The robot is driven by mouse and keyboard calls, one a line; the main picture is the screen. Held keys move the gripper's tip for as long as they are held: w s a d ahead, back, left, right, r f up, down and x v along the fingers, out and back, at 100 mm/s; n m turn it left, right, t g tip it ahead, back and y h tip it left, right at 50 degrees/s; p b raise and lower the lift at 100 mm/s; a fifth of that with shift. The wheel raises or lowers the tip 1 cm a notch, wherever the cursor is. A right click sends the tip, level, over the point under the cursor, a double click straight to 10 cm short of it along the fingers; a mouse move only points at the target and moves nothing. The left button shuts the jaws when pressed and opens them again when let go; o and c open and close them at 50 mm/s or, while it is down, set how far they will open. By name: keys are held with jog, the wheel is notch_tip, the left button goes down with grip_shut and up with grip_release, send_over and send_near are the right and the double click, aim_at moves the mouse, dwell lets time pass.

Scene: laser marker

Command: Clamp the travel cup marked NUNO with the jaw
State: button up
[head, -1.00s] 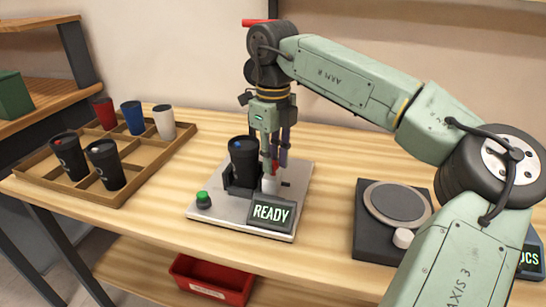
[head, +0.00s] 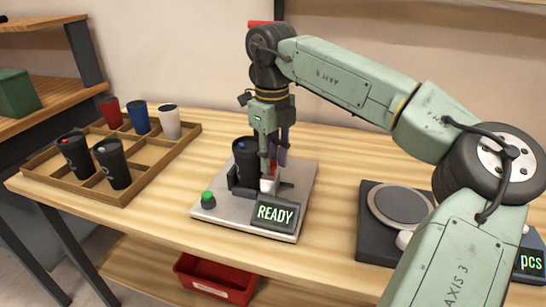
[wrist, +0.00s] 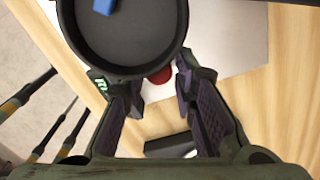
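A black travel cup (head: 244,165) with a blue spot on its top stands upright in the black jaw (head: 243,190) on the grey marker plate. Its dark rim and blue spot fill the top of the wrist view (wrist: 125,35). No name is readable on it. My gripper (head: 273,168) points down just right of the cup, fingers apart. A red round part (wrist: 160,76) shows between the fingertips in the wrist view, and a pale piece (head: 267,186) sits under them. Whether the fingers touch either is unclear.
The plate (head: 228,213) carries a green button (head: 208,199) and a READY display (head: 275,213). A divided wooden tray (head: 60,181) at left holds several cups. A round-topped dark device (head: 400,205) stands at right. A red bin (head: 213,283) is below the table.

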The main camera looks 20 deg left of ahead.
jog(key=shift+o, duration=1.4)
notch_tip(320, 180, up, 12)
